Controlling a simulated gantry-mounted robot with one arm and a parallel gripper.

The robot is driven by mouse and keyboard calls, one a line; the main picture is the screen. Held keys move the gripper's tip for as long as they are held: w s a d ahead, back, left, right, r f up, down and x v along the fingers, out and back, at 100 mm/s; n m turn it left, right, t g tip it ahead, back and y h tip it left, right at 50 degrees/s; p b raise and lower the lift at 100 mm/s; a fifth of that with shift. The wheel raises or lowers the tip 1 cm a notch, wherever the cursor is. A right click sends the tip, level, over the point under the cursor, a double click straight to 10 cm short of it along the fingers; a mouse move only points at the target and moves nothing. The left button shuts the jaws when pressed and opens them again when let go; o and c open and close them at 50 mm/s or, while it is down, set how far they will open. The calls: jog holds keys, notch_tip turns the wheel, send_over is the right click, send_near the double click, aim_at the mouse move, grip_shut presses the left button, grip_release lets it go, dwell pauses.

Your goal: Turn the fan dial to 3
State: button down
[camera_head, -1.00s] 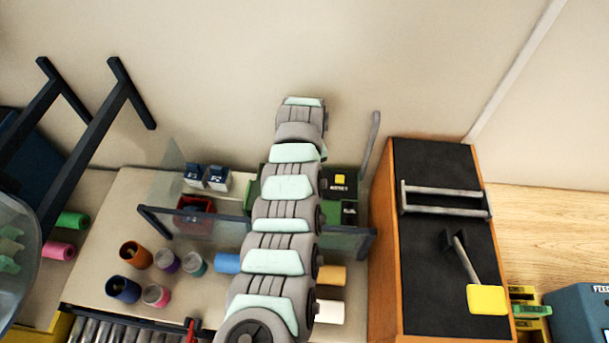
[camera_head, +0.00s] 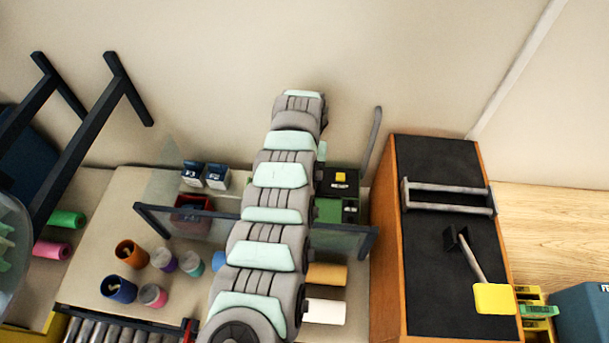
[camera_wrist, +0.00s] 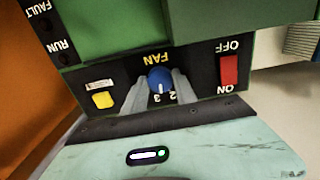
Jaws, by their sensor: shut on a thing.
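The blue fan dial (camera_wrist: 160,79) shows in the wrist view on a black panel (camera_wrist: 122,72) under the upside-down label FAN. A white pointer mark on the dial points toward the bottom of the picture. The digits 2 and 3 show beside and below it; which one it lines up with I cannot tell for sure. My gripper (camera_wrist: 161,76) is shut on the dial, with one grey finger on each side. In the head view my arm hides the dial and gripper in front of the green machine (camera_head: 328,211).
A red OFF/ON switch (camera_wrist: 229,72) and a yellow button (camera_wrist: 103,100) flank the dial. A clear guard with a dark rail (camera_head: 345,232) stands before the machine. An orange cabinet (camera_head: 385,240) is close on the right.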

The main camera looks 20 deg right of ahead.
jog(key=shift+m+b, duration=0.5)
jog(key=shift+m, duration=0.6)
jog(key=c, duration=1)
grip_release()
jog(key=shift+o, duration=0.2)
jog(key=shift+r, duration=0.1)
notch_tip(320, 180, up, 11)
jog(key=b, duration=0.2)
